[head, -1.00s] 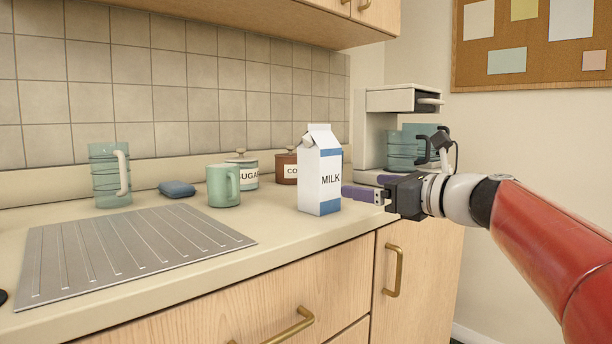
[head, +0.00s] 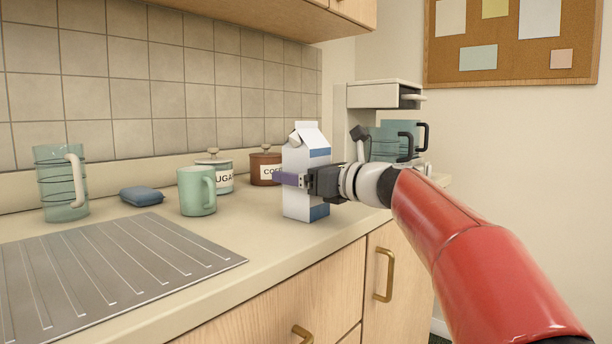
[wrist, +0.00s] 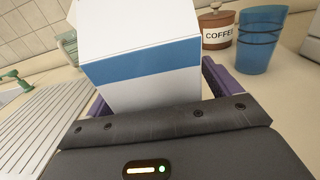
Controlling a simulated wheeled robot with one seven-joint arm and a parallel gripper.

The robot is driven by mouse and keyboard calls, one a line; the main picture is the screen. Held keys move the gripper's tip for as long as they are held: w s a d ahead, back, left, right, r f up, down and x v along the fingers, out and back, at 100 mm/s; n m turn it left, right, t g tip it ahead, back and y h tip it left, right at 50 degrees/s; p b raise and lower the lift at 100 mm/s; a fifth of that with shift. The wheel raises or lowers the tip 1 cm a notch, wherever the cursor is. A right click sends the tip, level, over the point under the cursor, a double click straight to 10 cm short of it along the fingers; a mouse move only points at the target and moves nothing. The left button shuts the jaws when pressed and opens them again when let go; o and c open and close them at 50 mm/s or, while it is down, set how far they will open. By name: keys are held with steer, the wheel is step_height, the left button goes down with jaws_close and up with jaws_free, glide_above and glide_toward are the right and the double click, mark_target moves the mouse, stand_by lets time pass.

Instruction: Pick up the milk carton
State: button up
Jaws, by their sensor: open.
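The white milk carton (head: 300,190) with blue bands and a gabled top stands upright on the counter near its front edge. My gripper (head: 284,179) is open at the carton's mid-height, with a purple finger across its front face in the head view. In the wrist view the carton (wrist: 140,35) fills the space in front of the palm, and the purple fingers of my gripper (wrist: 155,95) show on both sides of it. The carton's printed word is hidden behind my gripper in the head view.
Behind the carton stand a brown coffee canister (head: 262,165) and a sugar canister (head: 224,177). A green mug (head: 197,192) is to the left. A coffee machine (head: 385,96) with a blue-green pitcher (head: 385,143) is at right. The ridged drainboard (head: 110,265) lies flat at left.

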steer(key=shift+w+a, duration=0.3)
steer(key=shift+a, duration=0.1)
steer(key=c, duration=1.2)
steer(key=shift+o, duration=0.2)
steer(key=shift+r, duration=0.1)
